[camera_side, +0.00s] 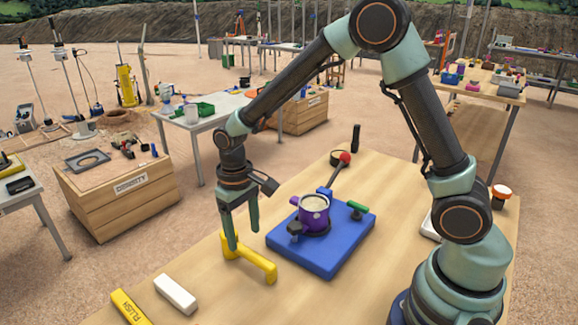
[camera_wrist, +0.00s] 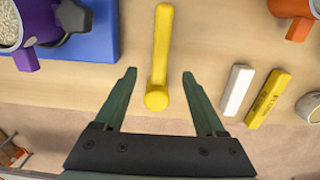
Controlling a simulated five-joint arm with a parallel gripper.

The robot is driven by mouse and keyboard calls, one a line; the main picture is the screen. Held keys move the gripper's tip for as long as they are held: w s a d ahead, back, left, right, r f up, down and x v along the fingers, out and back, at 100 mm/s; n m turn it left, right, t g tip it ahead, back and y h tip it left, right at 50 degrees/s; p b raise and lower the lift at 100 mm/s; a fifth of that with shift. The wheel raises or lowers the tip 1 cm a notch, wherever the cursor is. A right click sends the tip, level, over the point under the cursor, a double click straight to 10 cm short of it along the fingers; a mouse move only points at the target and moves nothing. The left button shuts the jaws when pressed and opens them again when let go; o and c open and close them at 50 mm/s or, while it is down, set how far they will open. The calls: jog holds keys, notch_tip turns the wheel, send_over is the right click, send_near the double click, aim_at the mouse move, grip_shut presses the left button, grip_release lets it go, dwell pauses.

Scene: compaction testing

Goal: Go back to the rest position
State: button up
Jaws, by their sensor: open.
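My gripper (camera_side: 241,247) hangs pointing down over the front left part of the wooden table, its two green fingers apart. In the wrist view the gripper (camera_wrist: 164,84) is open and empty, and the yellow tool (camera_wrist: 162,45) lies between and beyond the fingers, with a gap on both sides. My arm reaches up and over from its base at the right.
A blue base plate (camera_side: 300,256) holding a purple pot (camera_side: 314,214) stands right of my gripper. A white block (camera_side: 176,294) and a yellow bar marked FLUSH (camera_side: 130,308) lie at the front left.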

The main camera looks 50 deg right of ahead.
jog(key=shift+r, duration=0.3)
jog(key=shift+r, duration=0.15)
jog(key=s+d+r+t, duration=0.3)
jog(key=s+d+r, duration=0.1)
jog(key=r, duration=0.4)
jog(key=s+d+r+t, duration=0.3)
jog(key=s+r, duration=0.4)
jog(key=r, duration=0.1)
jog(key=shift+s+d+r, duration=0.15)
jog(key=shift+s+d, duration=0.1)
jog(key=shift+d, duration=0.1)
